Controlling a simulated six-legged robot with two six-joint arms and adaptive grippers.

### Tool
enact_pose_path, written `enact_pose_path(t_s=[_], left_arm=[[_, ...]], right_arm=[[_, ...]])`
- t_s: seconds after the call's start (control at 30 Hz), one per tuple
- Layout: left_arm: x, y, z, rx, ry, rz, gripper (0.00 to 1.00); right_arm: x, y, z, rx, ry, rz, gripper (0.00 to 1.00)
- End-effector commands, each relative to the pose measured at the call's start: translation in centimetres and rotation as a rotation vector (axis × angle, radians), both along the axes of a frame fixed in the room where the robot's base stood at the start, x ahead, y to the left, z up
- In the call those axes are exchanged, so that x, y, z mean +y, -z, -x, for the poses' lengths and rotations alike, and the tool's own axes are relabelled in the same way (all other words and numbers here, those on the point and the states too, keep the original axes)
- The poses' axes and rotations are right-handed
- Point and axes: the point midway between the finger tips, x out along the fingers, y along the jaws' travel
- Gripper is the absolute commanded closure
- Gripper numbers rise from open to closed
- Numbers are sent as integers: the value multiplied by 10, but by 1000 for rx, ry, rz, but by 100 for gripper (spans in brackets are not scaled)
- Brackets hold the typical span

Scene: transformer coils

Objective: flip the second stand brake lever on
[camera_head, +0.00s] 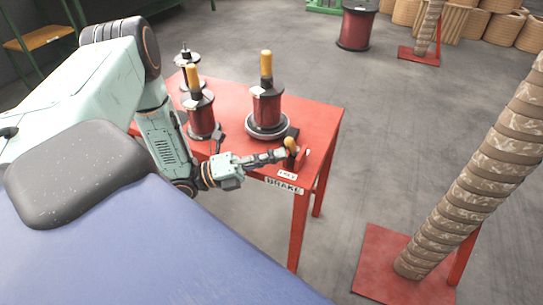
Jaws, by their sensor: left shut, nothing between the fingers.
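A small red brake lever (304,157) stands at the front right corner of the red table (330,118), above a white label reading BRAKE (284,186). A short knob with an orange-yellow top (290,144) is right beside it. My left gripper (283,154) is shut and empty, with its fingertips at this knob. I cannot tell whether they touch it. The fingertips partly cover the lever's base. My right gripper is not in view.
Dark red spools with orange tops stand on the table, one at the middle (266,105) and one at the left (201,115). A tall wrapped coil (480,185) on a red base plate (375,262) stands at the right. Grey floor between is clear.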

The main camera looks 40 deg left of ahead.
Motion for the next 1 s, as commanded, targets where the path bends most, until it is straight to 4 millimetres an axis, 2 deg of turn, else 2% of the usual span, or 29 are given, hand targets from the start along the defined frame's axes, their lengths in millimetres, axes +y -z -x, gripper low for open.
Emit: enact_pose_path(t_s=[0.27, 1.0], left_arm=[[0, -2, 0, 20, -1, 5, 100], [2, -12, -7, 238, -2, 58, 100]], right_arm=[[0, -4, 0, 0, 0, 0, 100], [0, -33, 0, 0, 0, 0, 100]])
